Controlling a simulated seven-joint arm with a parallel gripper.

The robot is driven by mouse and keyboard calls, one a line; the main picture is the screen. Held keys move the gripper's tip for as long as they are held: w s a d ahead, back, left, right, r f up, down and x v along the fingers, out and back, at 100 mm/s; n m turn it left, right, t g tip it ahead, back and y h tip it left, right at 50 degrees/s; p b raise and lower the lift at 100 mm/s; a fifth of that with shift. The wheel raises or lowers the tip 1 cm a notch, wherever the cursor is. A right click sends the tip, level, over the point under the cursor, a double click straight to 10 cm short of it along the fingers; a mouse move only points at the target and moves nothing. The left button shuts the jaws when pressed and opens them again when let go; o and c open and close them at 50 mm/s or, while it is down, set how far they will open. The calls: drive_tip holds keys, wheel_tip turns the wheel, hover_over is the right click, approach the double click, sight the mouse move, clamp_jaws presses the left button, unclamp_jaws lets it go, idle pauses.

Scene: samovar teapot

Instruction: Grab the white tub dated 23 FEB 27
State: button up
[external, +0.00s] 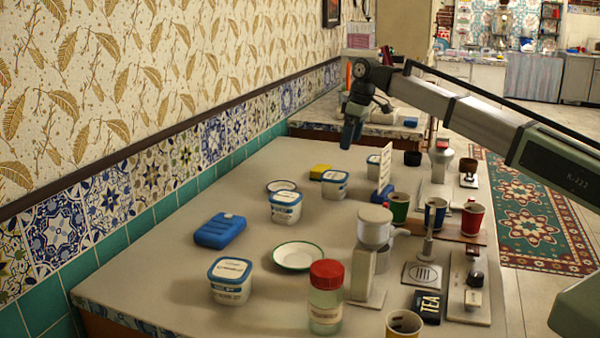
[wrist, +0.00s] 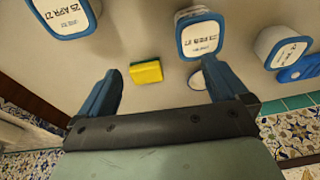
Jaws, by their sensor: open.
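In the wrist view, a white tub with a blue-rimmed lid (wrist: 200,40) has a label that reads 23 FEB 27. By its place near the sponge and small plate, it matches the tub (external: 335,186) in the middle of the table in the external view. My gripper (wrist: 161,68) is open and empty. In the external view my gripper (external: 350,134) hangs above the far part of the table, higher than the tubs and apart from them. In the wrist view the dated tub lies beyond the right fingertip.
Another tub (wrist: 68,16) reads 25 APR 27. A third tub (wrist: 284,48) has a label I cannot read. A yellow sponge (external: 320,171) and small plate (external: 282,186) are near. A blue case (external: 220,231), front tub (external: 231,284), red-lidded jar (external: 326,300) and cups stand nearer.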

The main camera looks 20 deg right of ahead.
approach(335, 175)
drive_tip(key=shift+n+h, duration=0.3)
drive_tip(key=shift+n, duration=0.1)
drive_tip(key=f, duration=0.4)
drive_tip(key=w+a+f, duration=0.1)
drive_tip(key=f, duration=0.7)
drive_tip(key=shift+w+a+f, duration=0.2)
drive_tip(key=shift+w+a, duration=0.05)
drive_tip(key=shift+w, duration=0.1)
drive_tip(key=c, duration=0.9)
drive_tip(key=shift+c, duration=0.2)
